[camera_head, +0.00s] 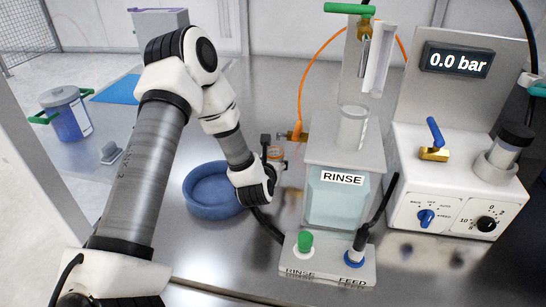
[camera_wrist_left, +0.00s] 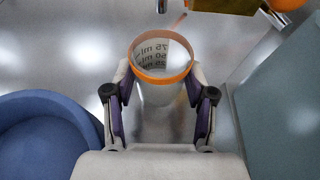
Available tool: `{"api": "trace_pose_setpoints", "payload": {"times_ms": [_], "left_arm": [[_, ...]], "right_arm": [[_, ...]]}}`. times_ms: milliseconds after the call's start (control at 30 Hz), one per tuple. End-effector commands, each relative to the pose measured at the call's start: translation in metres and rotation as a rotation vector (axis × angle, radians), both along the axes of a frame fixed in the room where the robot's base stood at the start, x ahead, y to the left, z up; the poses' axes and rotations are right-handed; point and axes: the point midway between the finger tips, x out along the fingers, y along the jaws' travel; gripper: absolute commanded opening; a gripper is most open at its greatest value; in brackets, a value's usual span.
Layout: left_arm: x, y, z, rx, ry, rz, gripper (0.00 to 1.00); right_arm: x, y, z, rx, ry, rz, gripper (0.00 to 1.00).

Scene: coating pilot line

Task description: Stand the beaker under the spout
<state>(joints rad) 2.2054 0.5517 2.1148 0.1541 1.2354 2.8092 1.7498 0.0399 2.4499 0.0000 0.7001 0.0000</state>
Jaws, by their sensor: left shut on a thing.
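The beaker (camera_wrist_left: 162,92) is clear with an orange rim and ml marks, upright in the left wrist view. My left gripper (camera_wrist_left: 159,98) is shut on it, one finger on each side. In the head view the gripper (camera_head: 272,160) is left of the rinse unit, and only a small part of the beaker (camera_head: 276,152) shows. The brass spout (camera_head: 294,135) sticks out left from the rinse unit, just above the beaker. In the left wrist view the brass piece (camera_wrist_left: 225,4) lies beyond the beaker's rim, to the right. I cannot tell whether the beaker's base touches the bench.
A blue round bowl (camera_head: 213,190) stands close left of the gripper. The RINSE tank (camera_head: 338,203) is close on its right, with a button base (camera_head: 327,262) in front. A pressure panel (camera_head: 455,175) stands at right. A lidded jar (camera_head: 68,117) is far left.

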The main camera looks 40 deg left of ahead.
Motion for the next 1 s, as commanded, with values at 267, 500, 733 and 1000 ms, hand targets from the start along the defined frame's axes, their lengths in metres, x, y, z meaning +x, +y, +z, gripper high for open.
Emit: {"api": "trace_pose_setpoints", "payload": {"times_ms": [267, 500, 733, 1000], "left_arm": [[0.006, 0.004, -0.022, 0.001, -0.003, 0.001, 0.27], [0.027, 0.015, -0.022, 0.002, -0.002, 0.001, 0.27], [0.044, 0.025, -0.022, 0.001, -0.001, 0.001, 0.27], [0.053, 0.029, -0.019, 0.000, 0.000, 0.001, 0.27]], "right_arm": [[0.000, 0.000, -0.014, 0.000, 0.000, 0.000, 0.40], [0.000, 0.000, -0.028, 0.000, 0.000, 0.000, 0.40], [0.000, 0.000, -0.040, 0.000, 0.000, 0.000, 0.40], [0.000, 0.000, -0.044, 0.000, 0.000, 0.000, 0.40]]}}
